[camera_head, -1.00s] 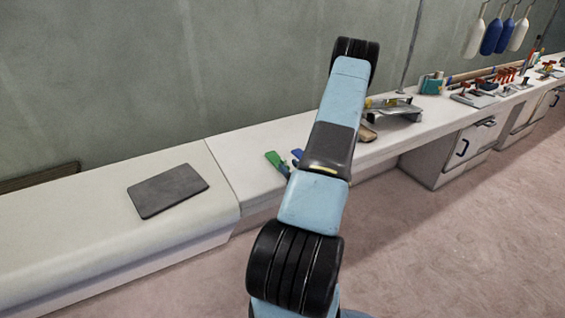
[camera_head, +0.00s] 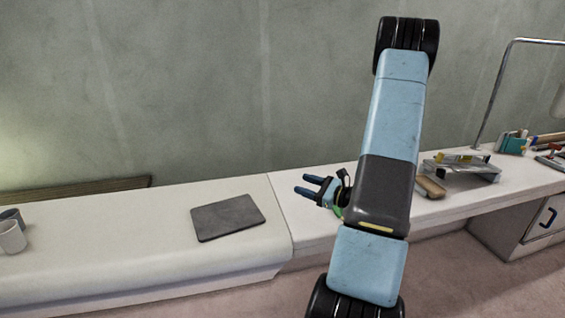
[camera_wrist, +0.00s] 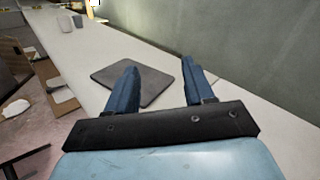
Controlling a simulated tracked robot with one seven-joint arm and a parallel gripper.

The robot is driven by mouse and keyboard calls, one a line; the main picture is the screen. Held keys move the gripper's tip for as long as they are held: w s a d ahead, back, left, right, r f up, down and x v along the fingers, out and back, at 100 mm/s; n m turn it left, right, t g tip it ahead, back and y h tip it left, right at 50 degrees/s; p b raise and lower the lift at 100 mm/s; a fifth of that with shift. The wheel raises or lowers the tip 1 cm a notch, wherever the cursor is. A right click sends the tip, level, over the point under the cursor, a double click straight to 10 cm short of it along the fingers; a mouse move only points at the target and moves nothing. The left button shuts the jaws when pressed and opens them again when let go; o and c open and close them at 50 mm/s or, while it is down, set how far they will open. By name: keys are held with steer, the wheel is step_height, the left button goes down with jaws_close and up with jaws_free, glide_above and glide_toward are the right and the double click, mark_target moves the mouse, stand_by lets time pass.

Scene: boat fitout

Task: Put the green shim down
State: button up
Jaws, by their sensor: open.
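The green shim (camera_head: 338,211) shows only as a small green patch in the head view, on the white bench (camera_head: 310,228) just behind and below my gripper. The rest of it is hidden by my gripper and arm. My gripper (camera_head: 306,185) is open, with its blue fingers pointing left over the bench. In the wrist view the two fingers (camera_wrist: 160,75) are spread with nothing between them, and the shim does not show there.
A dark grey pad (camera_head: 228,217) lies flat on the bench left of my gripper. Mugs (camera_head: 12,235) stand at the far left. A wooden block (camera_head: 430,187) and a metal rack (camera_head: 462,166) lie to the right. Bare bench surrounds the pad.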

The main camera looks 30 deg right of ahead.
steer(key=s+a+r+n+g+y, duration=0.1)
steer(key=s+a+r+n+g, duration=0.3)
steer(key=a+r+n+g, duration=0.45)
steer(key=s+a+r+n+g+y, duration=0.1)
steer(key=s+a+r+n+g, duration=0.5)
steer(key=a, duration=0.6)
steer(key=s+r+n+t+h, duration=0.4)
steer(key=s+r+n+h, duration=0.6)
steer(key=s+n+h, duration=0.1)
steer(key=shift+s+a+n, duration=0.35)
steer(key=shift+s+n, duration=0.2)
steer(key=shift+t, duration=0.25)
